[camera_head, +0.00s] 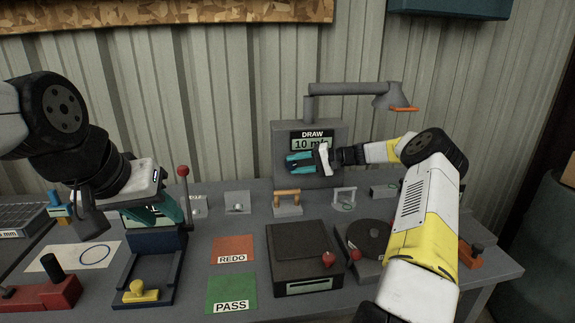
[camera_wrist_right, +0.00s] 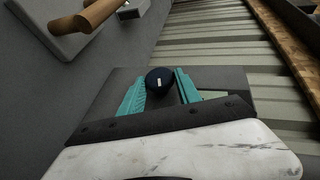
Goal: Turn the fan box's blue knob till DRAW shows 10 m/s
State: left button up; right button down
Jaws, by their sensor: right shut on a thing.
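The grey fan box (camera_head: 336,134) stands at the back of the bench against the wall. Its DRAW display (camera_head: 311,143) reads "10 m/", with the end of the unit covered by my right gripper. My right gripper (camera_head: 290,162) is at the box's front, below the display. In the right wrist view the dark blue knob (camera_wrist_right: 159,79), with a white mark, sits between its teal fingers, and the gripper is shut on it. The knob is hidden in the head view. My left gripper (camera_head: 155,214) is over the blue stand at left; its finger gap is not clear.
A lamp-like arm (camera_head: 345,88) rises from the box and reaches right. An orange-handled block (camera_head: 288,200) stands in front of it. A dark scale-like box (camera_head: 300,255), REDO (camera_head: 233,249) and PASS (camera_head: 231,292) mats lie nearer. The blue stand (camera_head: 150,255) is below my left gripper.

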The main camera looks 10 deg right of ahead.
dwell(0.3)
jog(key=c, duration=0.9)
grip_release()
jog(key=shift+d, duration=0.1)
jog(key=v, duration=0.7)
jog(key=shift+s+d, duration=0.15)
jog(key=shift+d, duration=0.1)
